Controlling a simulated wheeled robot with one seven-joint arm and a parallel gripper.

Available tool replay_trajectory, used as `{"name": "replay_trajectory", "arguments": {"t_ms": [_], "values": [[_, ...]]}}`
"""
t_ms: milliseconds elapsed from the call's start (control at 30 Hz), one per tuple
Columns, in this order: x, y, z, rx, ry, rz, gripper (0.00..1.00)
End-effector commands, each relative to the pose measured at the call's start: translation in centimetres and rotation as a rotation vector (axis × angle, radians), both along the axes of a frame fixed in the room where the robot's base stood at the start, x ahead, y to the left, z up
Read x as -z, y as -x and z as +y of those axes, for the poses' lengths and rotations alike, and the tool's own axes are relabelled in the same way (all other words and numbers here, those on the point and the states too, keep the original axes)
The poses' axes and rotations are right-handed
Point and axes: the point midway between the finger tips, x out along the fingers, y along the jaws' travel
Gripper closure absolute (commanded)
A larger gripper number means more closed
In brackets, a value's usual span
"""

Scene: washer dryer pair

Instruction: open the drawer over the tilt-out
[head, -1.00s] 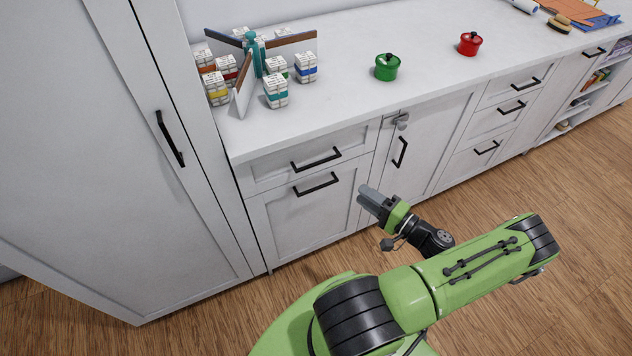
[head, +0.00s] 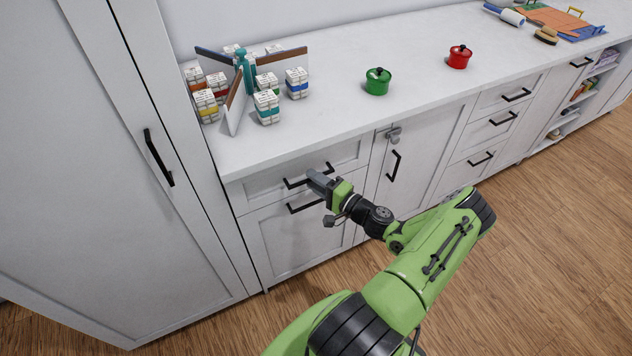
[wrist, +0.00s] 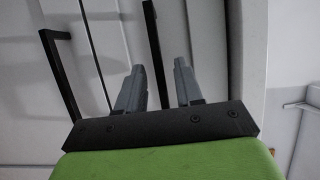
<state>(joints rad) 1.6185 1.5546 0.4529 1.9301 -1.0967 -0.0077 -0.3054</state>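The drawer (head: 256,188) is the shallow white front under the counter at the left, and it looks shut. Its black bar handle (head: 293,184) is partly hidden behind my gripper (head: 314,179). The tilt-out (head: 285,243) is the taller front below, also shut, with its own black handle (head: 302,209). In the wrist view my gripper (wrist: 159,66) has its two grey fingers apart with nothing held. One black handle (wrist: 153,42), seemingly the drawer's, runs through the gap between the fingers in the picture; contact cannot be told. The other handle (wrist: 63,80) is to the left.
A tall cabinet (head: 95,190) stands at the left. A cabinet door (head: 405,170) with a grey latch (head: 393,133) is right of the drawer. The counter (head: 330,115) holds boxes around a divider (head: 245,75), a green pot (head: 377,82) and a red pot (head: 459,57).

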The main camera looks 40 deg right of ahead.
Motion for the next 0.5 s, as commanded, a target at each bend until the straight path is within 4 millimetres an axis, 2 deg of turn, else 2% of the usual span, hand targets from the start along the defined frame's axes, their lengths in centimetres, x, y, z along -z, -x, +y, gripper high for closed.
{"name": "replay_trajectory", "arguments": {"t_ms": [67,300,500], "values": [[-0.01,0.03,0.0,0.0,0.0,0.0,0.64],[-0.01,0.05,0.0,0.0,0.0,0.0,1.0],[0.01,0.07,0.0,-0.001,0.0,0.001,1.0]]}}
